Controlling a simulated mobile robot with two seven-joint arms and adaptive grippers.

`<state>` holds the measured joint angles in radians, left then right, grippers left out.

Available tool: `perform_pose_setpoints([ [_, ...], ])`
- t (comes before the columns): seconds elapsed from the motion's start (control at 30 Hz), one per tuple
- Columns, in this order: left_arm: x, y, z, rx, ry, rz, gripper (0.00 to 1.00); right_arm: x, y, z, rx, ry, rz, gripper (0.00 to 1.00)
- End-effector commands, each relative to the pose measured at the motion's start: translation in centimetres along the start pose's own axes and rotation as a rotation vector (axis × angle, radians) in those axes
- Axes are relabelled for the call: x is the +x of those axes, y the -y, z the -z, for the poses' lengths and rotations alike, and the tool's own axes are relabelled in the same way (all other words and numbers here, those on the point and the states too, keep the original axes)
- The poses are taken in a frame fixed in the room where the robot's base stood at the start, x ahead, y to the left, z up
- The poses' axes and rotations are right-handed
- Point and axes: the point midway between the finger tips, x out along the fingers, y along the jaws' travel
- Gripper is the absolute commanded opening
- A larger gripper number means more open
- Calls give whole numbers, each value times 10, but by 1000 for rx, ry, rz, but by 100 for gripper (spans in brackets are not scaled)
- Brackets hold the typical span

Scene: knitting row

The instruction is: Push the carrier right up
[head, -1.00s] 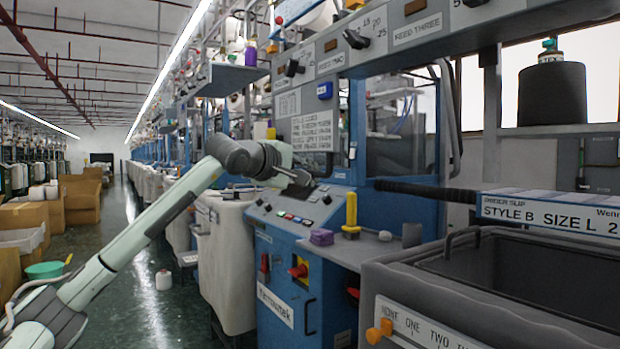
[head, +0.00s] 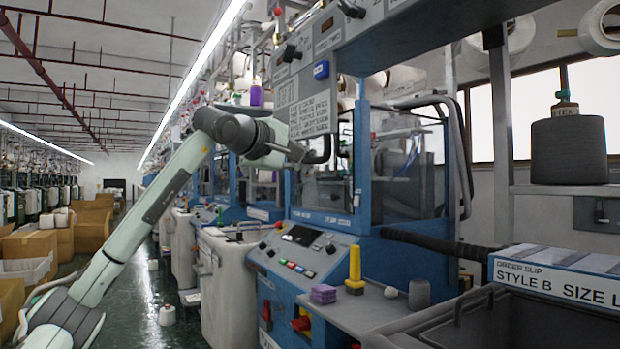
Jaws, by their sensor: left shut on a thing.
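My left arm reaches in from the left to the blue and grey knitting machine (head: 345,218). My left gripper (head: 300,153) is at the machine's front, well above the sloped control panel (head: 310,248) and below the white notice sheet (head: 310,115). It is shut on a dark curved handle (head: 322,150) beside the machine's window. The fingers are small and dark here, so the exact grip is hard to see. I cannot make out for certain which part is the carrier. My right gripper is not in view.
A yellow block-based peg (head: 354,268), a purple block (head: 323,294) and a grey cylinder (head: 419,295) stand on the ledge at the lower right. A dark hose (head: 430,242) runs to the right. The aisle floor (head: 140,290) on the left holds a white cone (head: 167,315).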

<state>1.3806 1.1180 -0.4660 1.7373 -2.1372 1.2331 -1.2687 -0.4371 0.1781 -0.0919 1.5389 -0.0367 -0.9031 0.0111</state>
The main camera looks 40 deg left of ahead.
Motion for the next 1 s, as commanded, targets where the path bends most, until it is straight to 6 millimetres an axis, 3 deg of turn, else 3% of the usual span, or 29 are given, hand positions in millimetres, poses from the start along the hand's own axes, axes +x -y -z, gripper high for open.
perform_pose_setpoints([
  [0.03, -5, -11, 4, -2, -6, -16, 0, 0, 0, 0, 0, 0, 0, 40],
  [0.17, -7, -18, 4, -1, -6, -15, 0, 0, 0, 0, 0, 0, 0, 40],
  [0.67, -8, -24, 4, 1, -5, -16, 0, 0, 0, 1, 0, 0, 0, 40],
  [0.7, -9, -24, 4, 1, -5, -17, 14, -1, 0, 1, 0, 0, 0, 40],
  [0.87, -8, -23, 3, 1, -4, -14, 34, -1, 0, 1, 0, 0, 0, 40],
  [1.0, -7, -21, 2, 1, -3, -10, 34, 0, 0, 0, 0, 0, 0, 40],
])
